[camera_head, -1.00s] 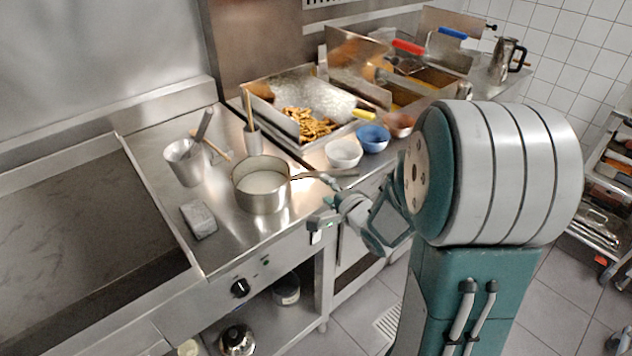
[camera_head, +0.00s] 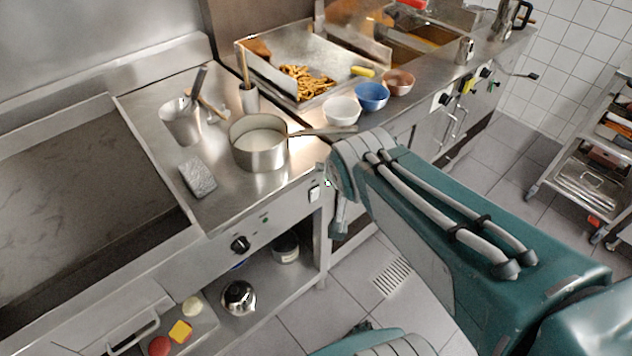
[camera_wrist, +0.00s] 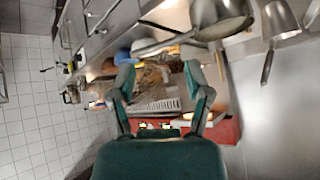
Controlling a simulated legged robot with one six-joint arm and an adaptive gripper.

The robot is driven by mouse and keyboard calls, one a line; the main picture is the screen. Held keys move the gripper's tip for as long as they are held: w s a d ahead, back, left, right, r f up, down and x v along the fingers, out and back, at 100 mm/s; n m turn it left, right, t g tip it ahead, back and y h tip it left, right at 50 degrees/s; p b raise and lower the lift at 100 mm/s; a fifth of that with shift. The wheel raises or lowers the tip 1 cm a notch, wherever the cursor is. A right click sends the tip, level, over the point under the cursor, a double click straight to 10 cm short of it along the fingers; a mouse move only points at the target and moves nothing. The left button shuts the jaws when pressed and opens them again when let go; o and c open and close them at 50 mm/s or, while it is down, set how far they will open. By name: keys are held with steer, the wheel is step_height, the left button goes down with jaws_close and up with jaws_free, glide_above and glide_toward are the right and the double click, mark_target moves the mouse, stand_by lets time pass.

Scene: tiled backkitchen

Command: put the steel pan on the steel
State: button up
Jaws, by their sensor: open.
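The steel pan (camera_head: 258,158) stands upright on the bare steel worktop (camera_head: 222,205), with something white inside. Its handle (camera_head: 318,131) points right, over the worktop's edge towards the bowls. In the wrist view the pan (camera_wrist: 222,22) is upside down at the top, and its handle runs left just past my fingertips. My gripper (camera_wrist: 160,68) is open, with its two fingers apart and nothing seen between them. In the head view my arm's end is just right of the pan, below the handle; the fingers cannot be made out there.
A steel beaker (camera_head: 181,124) with a utensil and a grey block (camera_head: 198,178) are left of the pan. A dark griddle (camera_head: 80,190) lies further left. White (camera_head: 341,111), blue (camera_head: 371,97) and copper (camera_head: 399,83) bowls stand right, near a tray of fries (camera_head: 305,82).

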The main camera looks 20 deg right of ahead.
steer(key=s+a+r+n+g+y, duration=0.1)
steer(key=s+a+n+g+y, duration=0.1)
steer(key=s+a+n, duration=0.3)
steer(key=s, duration=0.4)
steer(key=shift+s+g, duration=0.15)
steer(key=shift+g, duration=0.25)
steer(key=shift+a+r, duration=0.1)
